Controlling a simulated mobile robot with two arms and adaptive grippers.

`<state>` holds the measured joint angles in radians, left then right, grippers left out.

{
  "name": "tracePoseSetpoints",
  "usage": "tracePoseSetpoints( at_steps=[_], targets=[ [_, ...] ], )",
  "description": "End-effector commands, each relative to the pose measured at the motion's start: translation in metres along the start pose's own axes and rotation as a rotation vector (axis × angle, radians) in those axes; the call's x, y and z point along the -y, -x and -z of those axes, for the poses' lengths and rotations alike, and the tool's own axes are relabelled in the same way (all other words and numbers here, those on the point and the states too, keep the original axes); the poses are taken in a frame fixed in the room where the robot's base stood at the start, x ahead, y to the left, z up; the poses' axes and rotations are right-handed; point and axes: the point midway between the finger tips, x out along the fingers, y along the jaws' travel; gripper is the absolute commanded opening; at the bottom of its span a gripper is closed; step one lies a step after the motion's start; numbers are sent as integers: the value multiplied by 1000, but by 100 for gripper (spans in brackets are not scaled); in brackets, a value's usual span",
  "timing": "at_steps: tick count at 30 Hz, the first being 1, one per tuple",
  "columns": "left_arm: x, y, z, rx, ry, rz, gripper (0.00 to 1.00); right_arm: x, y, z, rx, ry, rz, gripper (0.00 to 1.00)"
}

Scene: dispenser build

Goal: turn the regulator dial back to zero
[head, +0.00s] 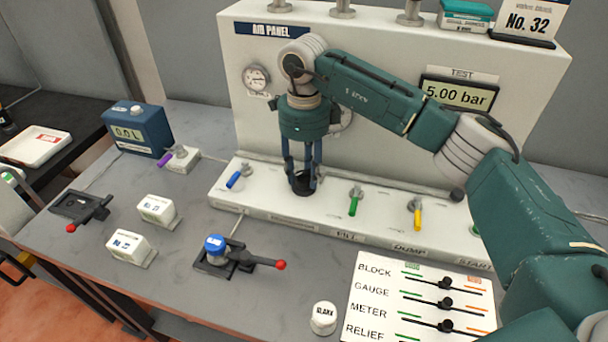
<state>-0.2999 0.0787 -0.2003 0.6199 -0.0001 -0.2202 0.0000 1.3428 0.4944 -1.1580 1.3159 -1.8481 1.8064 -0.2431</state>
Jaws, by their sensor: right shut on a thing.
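The regulator dial, a round black knob (303,187), sits on the front ledge of the white air panel, between the blue and green valve levers. My right gripper (303,175) points straight down over it, with its fingers shut on the knob's sides. The fingers hide part of the knob, and I cannot read any marking on it. The test display (458,94) on the panel reads 5.00 bar. A round gauge (256,79) shows at the panel's left; another gauge (346,120) is mostly hidden behind my gripper. My left gripper is not in view.
The ledge carries blue (238,176), green (354,202) and yellow (417,214) levers. In front are a clamp with a blue-capped part (214,245), a white BLANK piece (323,318) and a slider card (385,310). A blue meter (135,130) stands left.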

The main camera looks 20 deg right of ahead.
Motion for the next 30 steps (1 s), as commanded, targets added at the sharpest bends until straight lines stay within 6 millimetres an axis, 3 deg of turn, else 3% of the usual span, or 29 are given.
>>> tracePoseSetpoints(
  at_steps=[7, 8, 10, 20, 25, 30],
  targets=[
    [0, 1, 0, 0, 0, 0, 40, 0, 1, 0, 1, 3, 1, 9],
    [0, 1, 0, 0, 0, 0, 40, 0, 1, 0, 1, 3, 1, 41],
    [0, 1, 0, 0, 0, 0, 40, 0, 1, 0, 1, 3, 1, 54],
    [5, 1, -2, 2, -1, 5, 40, 0, 3, 0, 1, 2, 1, 54],
    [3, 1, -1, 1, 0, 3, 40, 1, 25, -1, 3, 2, 4, 54],
    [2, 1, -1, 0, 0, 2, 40, 1, 62, -1, 4, 2, 5, 54]
  ],
)
